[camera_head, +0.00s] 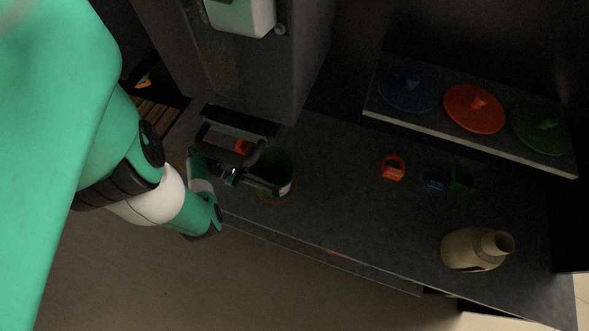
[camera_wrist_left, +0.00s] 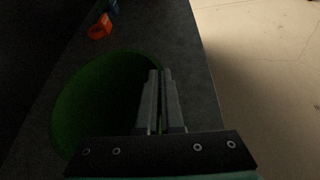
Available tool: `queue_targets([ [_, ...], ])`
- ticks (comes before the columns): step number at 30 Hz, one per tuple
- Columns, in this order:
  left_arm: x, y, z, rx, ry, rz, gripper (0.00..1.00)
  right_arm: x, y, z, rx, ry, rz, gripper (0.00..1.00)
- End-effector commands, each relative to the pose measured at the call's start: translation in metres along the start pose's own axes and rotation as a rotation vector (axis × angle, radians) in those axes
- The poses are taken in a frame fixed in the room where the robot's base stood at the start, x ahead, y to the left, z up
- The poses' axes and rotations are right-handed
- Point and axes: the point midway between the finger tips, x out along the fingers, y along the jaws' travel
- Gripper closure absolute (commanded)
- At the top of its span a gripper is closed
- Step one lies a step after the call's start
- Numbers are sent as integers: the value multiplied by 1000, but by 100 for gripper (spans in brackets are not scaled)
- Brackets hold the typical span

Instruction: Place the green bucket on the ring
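The green bucket (camera_head: 274,163) stands upright, or nearly so, at the left end of the dark counter, and its dark green opening (camera_wrist_left: 95,100) fills the left part of the left wrist view. My left gripper (camera_head: 275,188) is at the bucket's near rim. Its fingers (camera_wrist_left: 160,100) are almost together, with a thin green strip between them, so it looks shut on the bucket's wall. A thin tan ring (camera_head: 279,201) shows as a curve under the bucket's near side. Whether the bucket touches it is too dark to tell. My right gripper is not in view.
Small red (camera_head: 393,169), blue (camera_head: 433,180) and green (camera_head: 462,186) items and a beige jug (camera_head: 475,249) are to the right. Coloured lids (camera_head: 474,108) lie on a raised shelf.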

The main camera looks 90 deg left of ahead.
Motion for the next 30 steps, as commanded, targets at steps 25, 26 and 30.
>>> queue_targets([
  [25,2,0,-4,0,0,0,62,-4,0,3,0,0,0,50],
  [26,2,0,-4,0,0,0,62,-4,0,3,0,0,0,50],
  [30,2,-1,-4,0,0,0,62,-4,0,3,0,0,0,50],
])
